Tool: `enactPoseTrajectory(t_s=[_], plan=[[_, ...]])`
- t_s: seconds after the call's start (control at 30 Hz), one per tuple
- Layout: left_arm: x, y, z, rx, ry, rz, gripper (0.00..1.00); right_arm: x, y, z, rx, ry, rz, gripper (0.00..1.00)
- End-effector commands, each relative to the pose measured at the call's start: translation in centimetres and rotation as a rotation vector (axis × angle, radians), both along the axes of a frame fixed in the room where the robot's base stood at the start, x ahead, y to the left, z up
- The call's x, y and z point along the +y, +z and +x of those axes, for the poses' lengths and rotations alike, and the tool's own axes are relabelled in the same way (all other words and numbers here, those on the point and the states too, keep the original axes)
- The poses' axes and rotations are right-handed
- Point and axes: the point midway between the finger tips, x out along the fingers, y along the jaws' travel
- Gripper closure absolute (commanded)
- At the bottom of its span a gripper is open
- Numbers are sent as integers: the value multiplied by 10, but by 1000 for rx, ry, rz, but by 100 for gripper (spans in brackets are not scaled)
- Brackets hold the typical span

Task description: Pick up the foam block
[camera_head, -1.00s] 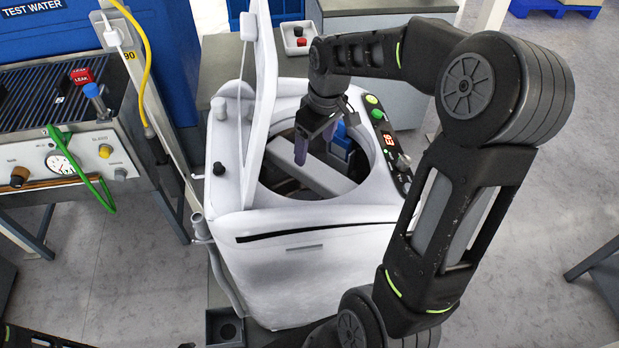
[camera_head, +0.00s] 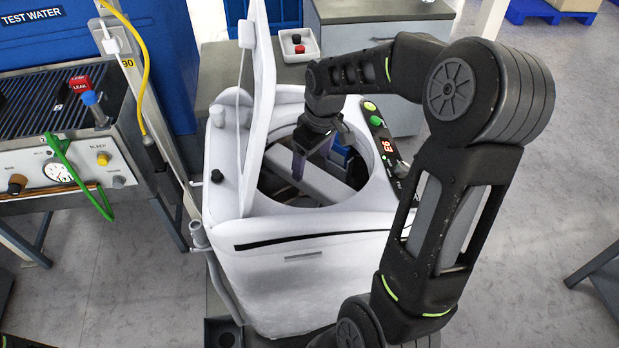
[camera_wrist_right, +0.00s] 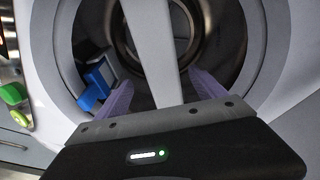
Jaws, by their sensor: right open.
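A long pale grey block (camera_head: 325,178), which looks like the foam block, lies across the round opening of a white top-loading machine (camera_head: 300,260). In the right wrist view the grey block (camera_wrist_right: 155,50) runs from the top edge down between the purple fingers. My right gripper (camera_head: 311,160) points down into the opening and is open, one finger on each side of the block. I cannot tell whether the fingers touch it. The near end of the block is hidden by the gripper body in the wrist view. My left gripper is not in view.
A blue part (camera_wrist_right: 97,82) sits inside the opening beside one finger. The raised lid (camera_head: 258,100) stands just left of the gripper. The opening's rim surrounds the fingers. A control panel (camera_head: 385,150) reading E3 is on the right. A test bench (camera_head: 70,165) stands left.

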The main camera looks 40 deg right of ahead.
Motion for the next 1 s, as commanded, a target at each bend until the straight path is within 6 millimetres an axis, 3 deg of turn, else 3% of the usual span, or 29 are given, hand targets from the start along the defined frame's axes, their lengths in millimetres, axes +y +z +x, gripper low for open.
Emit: enactPoseTrajectory(t_s=[0.43,1.0], plan=[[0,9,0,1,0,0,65,4,-50,4,2,0,1,20],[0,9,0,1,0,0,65,4,-51,5,0,0,0,20]])
